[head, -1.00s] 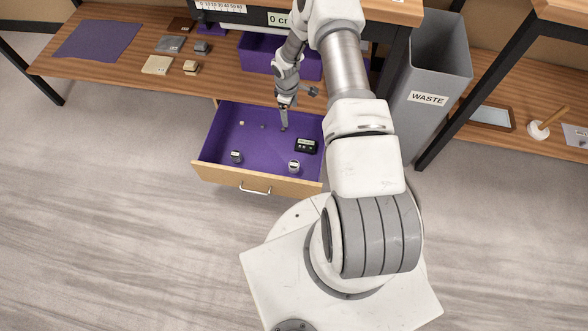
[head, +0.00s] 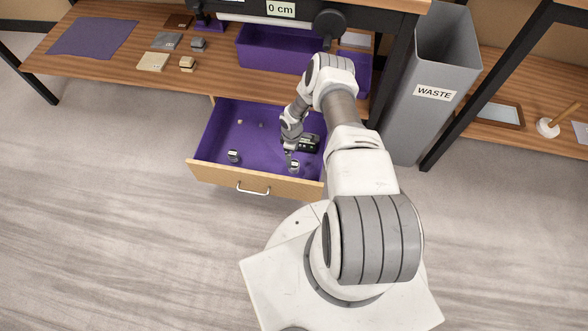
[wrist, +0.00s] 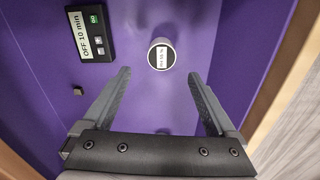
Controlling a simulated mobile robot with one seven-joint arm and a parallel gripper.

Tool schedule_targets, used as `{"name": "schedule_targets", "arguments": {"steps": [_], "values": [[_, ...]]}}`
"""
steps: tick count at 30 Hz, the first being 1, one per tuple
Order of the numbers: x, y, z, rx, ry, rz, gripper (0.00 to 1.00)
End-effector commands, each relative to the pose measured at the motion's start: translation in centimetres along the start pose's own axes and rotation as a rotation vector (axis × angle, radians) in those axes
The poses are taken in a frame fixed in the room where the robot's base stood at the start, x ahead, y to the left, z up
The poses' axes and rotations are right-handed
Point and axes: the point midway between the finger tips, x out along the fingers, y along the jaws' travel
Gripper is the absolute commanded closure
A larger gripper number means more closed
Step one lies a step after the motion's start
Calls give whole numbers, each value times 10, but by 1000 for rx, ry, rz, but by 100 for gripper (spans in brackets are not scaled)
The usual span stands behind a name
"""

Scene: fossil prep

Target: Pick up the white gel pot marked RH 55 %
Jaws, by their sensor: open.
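A small white pot with a dark rim (wrist: 162,54) stands in the purple-lined drawer, and its label, turned in the wrist view, appears to read RH 55 %. It also shows in the head view as the right-hand pot (head: 294,166), partly covered by my gripper. My gripper (wrist: 158,76) is open and empty, its two fingers spread apart just short of the pot in the wrist view. In the head view my gripper (head: 289,154) hangs over the drawer's right part, close to this pot. A similar pot (head: 233,156) stands at the drawer's front left, its label unreadable.
A black device marked OFF 10 min (wrist: 90,36) lies in the drawer near the pot. Small bits (head: 240,122) lie farther back. The open drawer (head: 222,175) has a wooden front and walls. The workbench shelf (head: 110,76) is behind; a grey waste bin (head: 430,110) stands right.

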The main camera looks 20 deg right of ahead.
Motion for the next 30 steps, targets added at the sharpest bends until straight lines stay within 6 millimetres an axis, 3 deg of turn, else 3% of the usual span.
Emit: {"name": "schedule_targets", "arguments": {"steps": [3,11,20,28,30], "values": [[19,0,0,0,0,-1,8],[32,-1,2,0,-1,-1,8],[75,-3,7,0,0,-1,8],[76,-2,7,-1,-1,1,8],[76,-2,7,-1,0,0,20]]}}
